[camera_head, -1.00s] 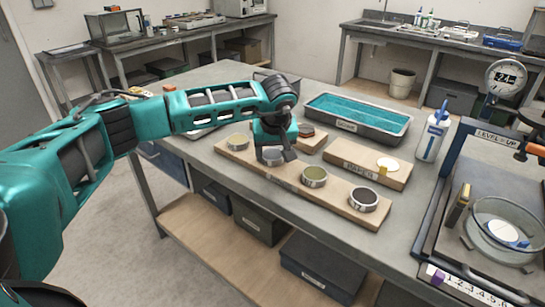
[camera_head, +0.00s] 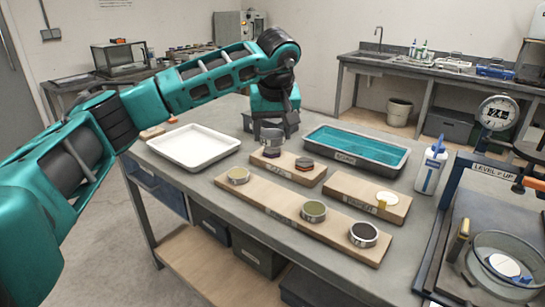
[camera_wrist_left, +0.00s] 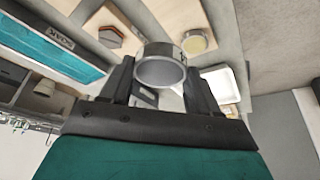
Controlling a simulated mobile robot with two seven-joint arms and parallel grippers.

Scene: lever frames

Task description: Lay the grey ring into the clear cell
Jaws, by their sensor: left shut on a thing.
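The grey ring (camera_head: 273,142) is held in my left gripper (camera_head: 271,134), above the small wooden board behind the long plank. In the left wrist view the ring (camera_wrist_left: 161,66) sits between the two dark fingers of my left gripper (camera_wrist_left: 160,82), its opening facing the camera. The clear cell (camera_head: 502,272) is a round, see-through walled vessel at the right edge. A white disc (camera_head: 504,265) and a small blue piece show inside it. The ring is well to the left of the cell. My right gripper is not in view.
A blue-filled tray (camera_head: 357,145), white tray (camera_head: 193,146) and white bottle (camera_head: 431,167) stand around. A lever frame (camera_head: 452,200) borders the cell.

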